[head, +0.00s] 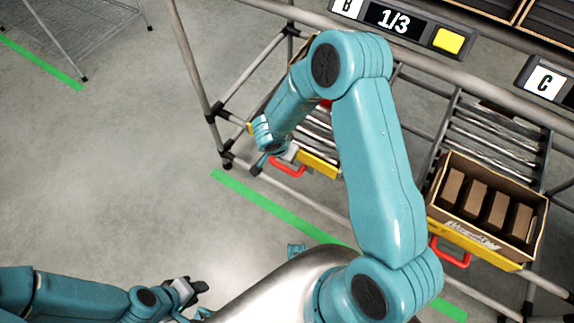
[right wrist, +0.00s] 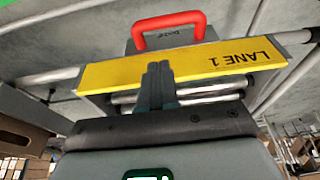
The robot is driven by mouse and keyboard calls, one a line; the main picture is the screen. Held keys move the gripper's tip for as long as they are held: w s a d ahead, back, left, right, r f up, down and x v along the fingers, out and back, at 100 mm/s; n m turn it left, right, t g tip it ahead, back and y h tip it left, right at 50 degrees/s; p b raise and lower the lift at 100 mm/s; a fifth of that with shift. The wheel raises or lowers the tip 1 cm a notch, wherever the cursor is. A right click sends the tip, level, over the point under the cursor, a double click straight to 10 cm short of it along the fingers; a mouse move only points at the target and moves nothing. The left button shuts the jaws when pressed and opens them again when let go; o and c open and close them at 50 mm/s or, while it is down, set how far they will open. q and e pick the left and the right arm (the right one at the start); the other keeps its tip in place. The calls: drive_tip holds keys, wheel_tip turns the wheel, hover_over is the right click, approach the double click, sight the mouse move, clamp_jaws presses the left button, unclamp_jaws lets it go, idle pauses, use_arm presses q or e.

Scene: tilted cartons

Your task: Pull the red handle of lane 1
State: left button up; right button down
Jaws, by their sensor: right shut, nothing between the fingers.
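The red handle (head: 289,166) of lane 1 sits at the left end of a yellow strip (head: 318,165) low on the rack in the head view. In the right wrist view the red handle (right wrist: 168,28) is an upright loop above the yellow LANE 1 label (right wrist: 236,57). My right gripper (right wrist: 158,78) is shut and empty, its fingers in front of the yellow strip and below the handle. I cannot tell whether it touches the strip. In the head view it is beside the handle, partly hidden by the wrist. My left gripper (head: 198,288) is low at the left, away from the rack.
A second red handle (head: 449,252) sits below a carton (head: 448,200) holding several brown boxes, at the right. Rack posts and rails (head: 196,70) stand around the lanes.

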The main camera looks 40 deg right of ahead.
drive_tip(key=shift+s+f, duration=0.15)
drive_tip(key=shift+f, duration=0.1)
drive_tip(key=b+x, duration=0.4)
drive_tip(key=x, duration=0.6)
drive_tip(key=shift+b, duration=0.35)
